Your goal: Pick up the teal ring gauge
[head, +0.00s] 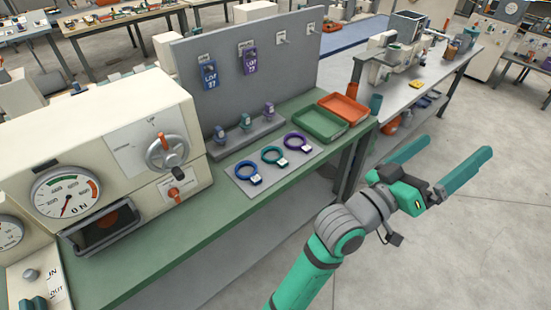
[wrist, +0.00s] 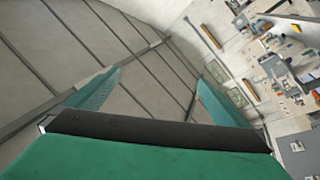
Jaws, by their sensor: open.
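The teal ring gauge (head: 273,155) lies on a light grey mat (head: 238,181) on the green bench, in the head view. It is the middle one of three rings, with a blue ring gauge (head: 246,170) to its left and a purple ring gauge (head: 297,141) to its right. My gripper (head: 440,163) is open and empty. It is in the air to the right of the bench, well away from the rings. In the wrist view my gripper's two fingers (wrist: 150,95) are spread wide with nothing between them. No ring shows in that view.
A green tray (head: 319,137) and an orange tray (head: 365,115) sit right of the mat. Behind it are a grey stand (head: 247,137) with small gauges and a grey pegboard (head: 290,71). A cream machine (head: 120,125) stands left. The floor (head: 430,240) around my arm is free.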

